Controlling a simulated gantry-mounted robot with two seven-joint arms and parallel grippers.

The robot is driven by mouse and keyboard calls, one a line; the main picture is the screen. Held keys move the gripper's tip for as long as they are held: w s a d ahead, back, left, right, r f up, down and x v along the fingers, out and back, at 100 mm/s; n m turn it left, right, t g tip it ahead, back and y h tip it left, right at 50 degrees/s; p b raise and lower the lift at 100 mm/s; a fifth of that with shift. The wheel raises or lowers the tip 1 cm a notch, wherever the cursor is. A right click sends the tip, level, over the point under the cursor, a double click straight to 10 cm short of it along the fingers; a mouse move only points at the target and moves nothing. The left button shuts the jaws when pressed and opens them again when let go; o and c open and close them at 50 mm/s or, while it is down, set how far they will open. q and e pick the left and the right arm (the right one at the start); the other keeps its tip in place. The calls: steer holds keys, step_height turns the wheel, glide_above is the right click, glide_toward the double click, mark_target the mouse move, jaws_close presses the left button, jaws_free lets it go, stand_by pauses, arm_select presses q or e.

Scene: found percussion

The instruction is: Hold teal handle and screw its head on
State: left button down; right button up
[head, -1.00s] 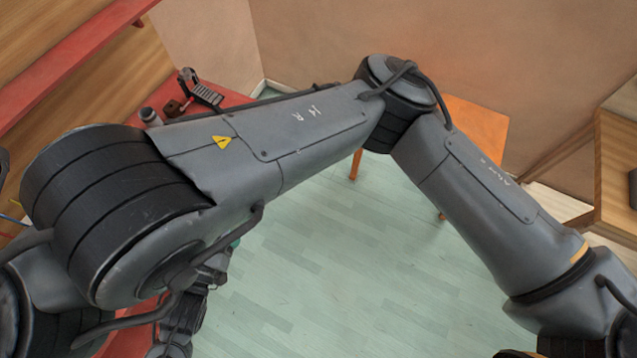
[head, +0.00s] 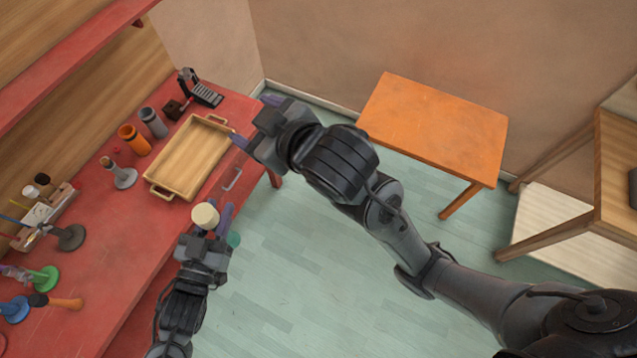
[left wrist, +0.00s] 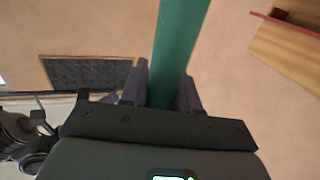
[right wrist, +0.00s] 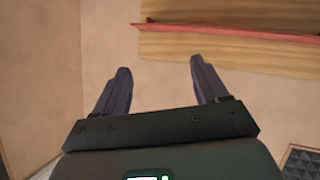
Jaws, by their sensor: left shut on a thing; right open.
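My left gripper (head: 215,222) is shut on the teal handle, off the front edge of the red bench. The teal handle (left wrist: 178,50) runs between its fingers and out of the top of the left wrist view. In the head view only a small teal part (head: 233,240) shows beside the gripper. A cream round head (head: 205,216) shows at the other side of the fingers, in line with the handle; I cannot tell how firmly it is seated. My right gripper (head: 251,119) is open and empty, above and right of the tray. Its spread fingers also show in the right wrist view (right wrist: 160,85).
The red bench (head: 105,235) bears a wooden tray (head: 157,187), an orange cup (head: 133,139), a grey cup (head: 153,122), a black clamp-like device (head: 200,92), a rack (head: 45,218) and several coloured stands. An orange table (head: 435,125) stands at the back. The floor between is clear.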

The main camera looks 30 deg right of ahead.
steer(key=s+d+f+m+g+h, duration=0.15)
steer(key=s+d+f, duration=0.3)
steer(key=f, duration=0.45)
steer(key=s+d+f+m+g+h, duration=0.1)
steer(key=s+d+f+m+g, duration=0.2)
steer(key=d+f, duration=0.45)
steer(key=s+d+f+g, duration=0.1)
steer(key=s+f+g, duration=0.3)
steer(key=s+f, duration=1)
steer(key=shift+s+d+f+h, duration=0.25)
steer(key=shift+s+f+h, duration=0.05)
steer(key=shift+f+h, duration=0.1)
steer(key=shift+g, duration=0.25)
